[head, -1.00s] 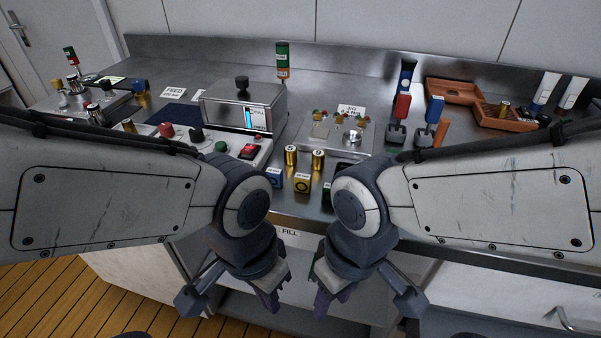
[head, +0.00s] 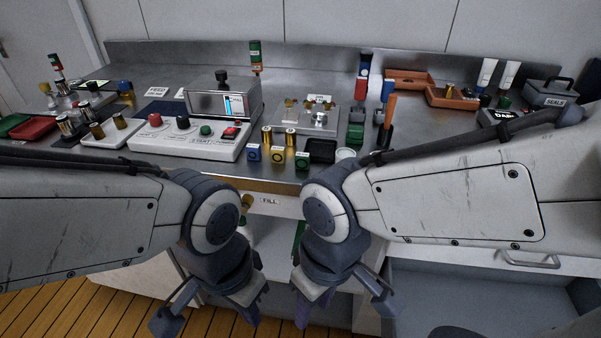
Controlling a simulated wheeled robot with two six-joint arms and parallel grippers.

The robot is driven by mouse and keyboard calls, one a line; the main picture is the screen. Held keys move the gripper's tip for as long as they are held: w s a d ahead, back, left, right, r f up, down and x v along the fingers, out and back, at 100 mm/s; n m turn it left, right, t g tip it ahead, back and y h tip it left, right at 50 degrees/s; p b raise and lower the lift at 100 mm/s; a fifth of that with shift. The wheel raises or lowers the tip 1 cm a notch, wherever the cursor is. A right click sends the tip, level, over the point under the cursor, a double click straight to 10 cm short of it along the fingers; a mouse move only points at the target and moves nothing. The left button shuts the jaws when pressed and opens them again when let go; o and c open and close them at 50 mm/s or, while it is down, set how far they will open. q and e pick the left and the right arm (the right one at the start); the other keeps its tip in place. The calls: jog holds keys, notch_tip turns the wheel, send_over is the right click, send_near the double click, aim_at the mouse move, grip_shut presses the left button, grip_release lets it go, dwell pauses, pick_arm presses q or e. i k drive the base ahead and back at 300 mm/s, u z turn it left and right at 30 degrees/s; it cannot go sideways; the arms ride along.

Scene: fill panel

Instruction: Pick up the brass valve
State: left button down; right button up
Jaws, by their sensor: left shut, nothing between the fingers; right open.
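I cannot tell for sure which part is the brass valve. A brass knob-like part (head: 247,202) shows at the counter's front, left of the FILL label and partly behind my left arm. Two upright brass cylinders (head: 291,138) stand behind small blue, yellow and green blocks. Small brass fittings sit on the steel plate (head: 319,116), and a brass piece (head: 450,90) lies in the orange tray (head: 435,99). My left gripper (head: 245,312) is shut and empty, hanging low before the counter. My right gripper (head: 305,310) is open and empty beside it. Both are clear of these parts.
A white control panel (head: 185,143) with colored knobs stands in front of a metal gauge box (head: 222,103). Screwdriver-like tools (head: 387,118) stand right of the plate. A grey SEALS box (head: 550,94) is at the far right. Below is an open grey drawer or bin (head: 470,295).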

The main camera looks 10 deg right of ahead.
aim_at(448, 91)
jog(key=z, duration=1)
jog(key=i, duration=0.35)
jog(key=u, duration=0.95)
